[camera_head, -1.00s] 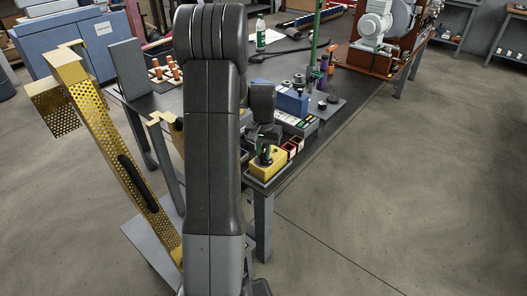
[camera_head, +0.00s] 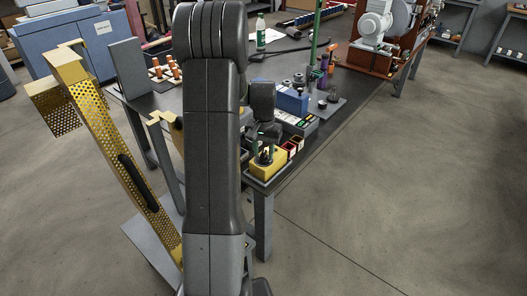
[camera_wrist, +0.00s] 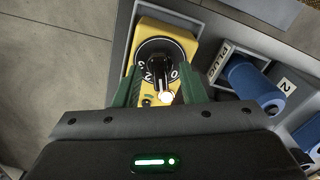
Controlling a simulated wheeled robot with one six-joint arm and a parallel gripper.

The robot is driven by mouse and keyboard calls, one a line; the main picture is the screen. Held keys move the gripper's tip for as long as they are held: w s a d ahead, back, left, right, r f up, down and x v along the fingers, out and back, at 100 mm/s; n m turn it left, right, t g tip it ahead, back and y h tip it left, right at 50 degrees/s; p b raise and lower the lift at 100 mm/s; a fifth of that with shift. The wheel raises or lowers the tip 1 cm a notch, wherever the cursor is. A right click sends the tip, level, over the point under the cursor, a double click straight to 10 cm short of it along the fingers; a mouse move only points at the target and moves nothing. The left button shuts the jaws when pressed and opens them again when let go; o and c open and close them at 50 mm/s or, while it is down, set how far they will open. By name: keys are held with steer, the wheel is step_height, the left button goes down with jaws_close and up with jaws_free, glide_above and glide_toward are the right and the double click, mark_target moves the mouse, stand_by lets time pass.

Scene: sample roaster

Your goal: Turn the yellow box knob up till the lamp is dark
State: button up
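The yellow box (camera_wrist: 186,38) sits in a grey tray at the table's near corner; it also shows in the head view (camera_head: 268,164). Its black knob (camera_wrist: 158,66) stands on a round black dial with white marks. The exact pointer setting is hard to tell. A lamp (camera_wrist: 166,97) on the box, on the gripper's side of the knob, glows bright white. My gripper (camera_wrist: 158,70) is over the box, its green fingers apart on either side of the knob with visible gaps. In the head view, my gripper (camera_head: 264,151) is seen small above the box.
Blue cylinders (camera_wrist: 246,82) lie in labelled compartments to the right of the box in the wrist view. Open floor lies right of the table (camera_head: 312,146).

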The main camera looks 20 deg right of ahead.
mark_target(264, 153)
step_height(264, 153, up, 13)
steer(key=p, duration=0.1)
steer(key=shift+r+p, duration=0.2)
steer(key=shift+p, duration=0.1)
steer(key=shift+f, duration=0.1)
step_height(264, 153, down, 14)
steer(key=shift+r+b, duration=0.1)
steer(key=shift+b, duration=0.8)
steer(key=shift+r, duration=0.15)
steer(key=shift+f, duration=0.4)
steer(key=shift+r+n, duration=0.15)
steer(key=shift+n, duration=0.25)
steer(key=shift+n+b, duration=0.35)
steer(key=shift+n, duration=0.15)
steer(key=n+b, duration=0.3)
steer(key=n, duration=0.3)
steer(key=shift+n, duration=0.4)
step_height(264, 153, up, 13)
steer(key=p, duration=0.2)
steer(key=shift+r, duration=0.2)
